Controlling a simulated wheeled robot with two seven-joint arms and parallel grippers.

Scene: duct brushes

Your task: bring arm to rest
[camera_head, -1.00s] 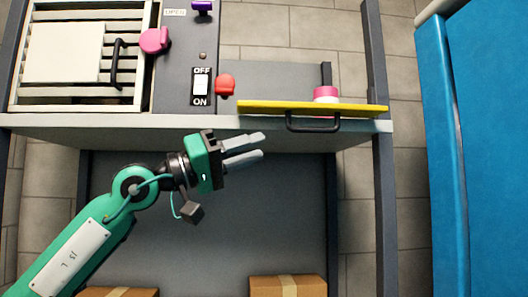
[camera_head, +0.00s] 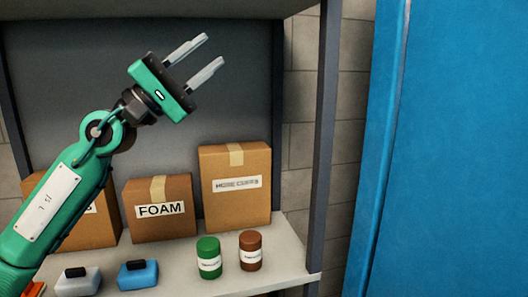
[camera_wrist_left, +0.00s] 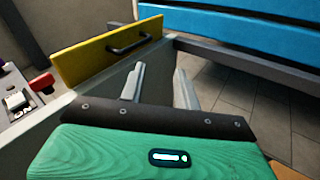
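My left gripper (camera_head: 205,63) is raised in front of the grey back panel of a shelf in the head view. Its two grey fingers stand apart with nothing between them, so it is open and empty. In the left wrist view the open fingers (camera_wrist_left: 160,85) point towards a yellow panel (camera_wrist_left: 110,50) with a black handle (camera_wrist_left: 128,43). The fingers look apart from the handle. My right gripper is not in view.
On the lower shelf (camera_head: 290,255) stand cardboard boxes, including a FOAM box (camera_head: 160,210), a green can (camera_head: 208,258) and a brown can (camera_head: 250,250). A blue cabinet (camera_head: 460,150) stands at the right. A red knob (camera_wrist_left: 41,82) shows in the left wrist view.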

